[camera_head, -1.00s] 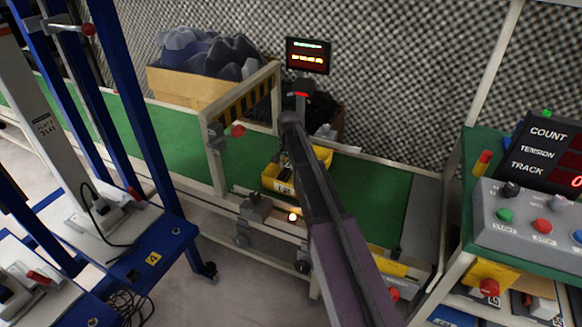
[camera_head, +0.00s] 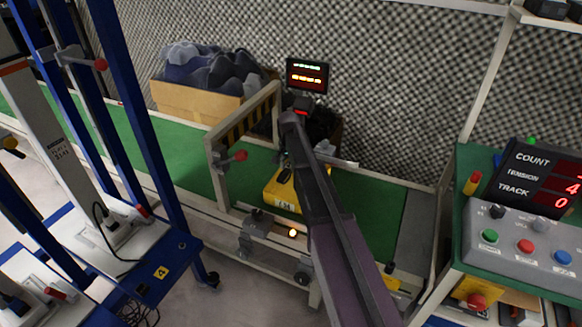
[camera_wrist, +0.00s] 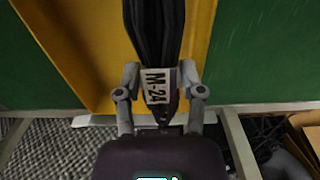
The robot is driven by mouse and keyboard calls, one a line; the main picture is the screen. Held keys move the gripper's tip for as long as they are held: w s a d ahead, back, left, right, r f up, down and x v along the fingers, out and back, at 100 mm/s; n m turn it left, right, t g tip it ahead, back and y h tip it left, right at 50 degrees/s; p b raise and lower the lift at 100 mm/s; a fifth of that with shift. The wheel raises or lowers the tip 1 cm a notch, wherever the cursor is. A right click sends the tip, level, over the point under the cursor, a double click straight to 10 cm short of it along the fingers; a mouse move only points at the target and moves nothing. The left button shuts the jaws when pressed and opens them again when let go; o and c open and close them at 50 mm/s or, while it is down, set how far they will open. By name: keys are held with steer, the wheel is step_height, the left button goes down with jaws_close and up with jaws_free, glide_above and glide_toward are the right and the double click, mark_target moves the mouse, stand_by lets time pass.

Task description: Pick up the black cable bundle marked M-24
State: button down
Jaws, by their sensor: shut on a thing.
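The black cable bundle (camera_wrist: 155,30) has a white label reading M-24 and runs up the middle of the wrist view. My gripper (camera_wrist: 159,76) is shut on it, one finger on each side of the label. The bundle is over the yellow tray (camera_wrist: 90,60); I cannot tell whether it still touches it. In the head view the yellow tray (camera_head: 283,205) sits on the green conveyor, with a small dark part of the bundle (camera_head: 285,175) beside my arm. My arm hides the gripper there.
A cream gate frame (camera_head: 217,170) with a red-knobbed clamp stands left of the tray. A small display (camera_head: 307,75) rises behind it. A control desk (camera_head: 530,235) is at the right, blue-framed racks (camera_head: 125,90) at the left. The green belt (camera_head: 375,205) right of the tray is clear.

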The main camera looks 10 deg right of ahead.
steer(key=shift+r+p, duration=0.9)
steer(key=shift+r, duration=0.35)
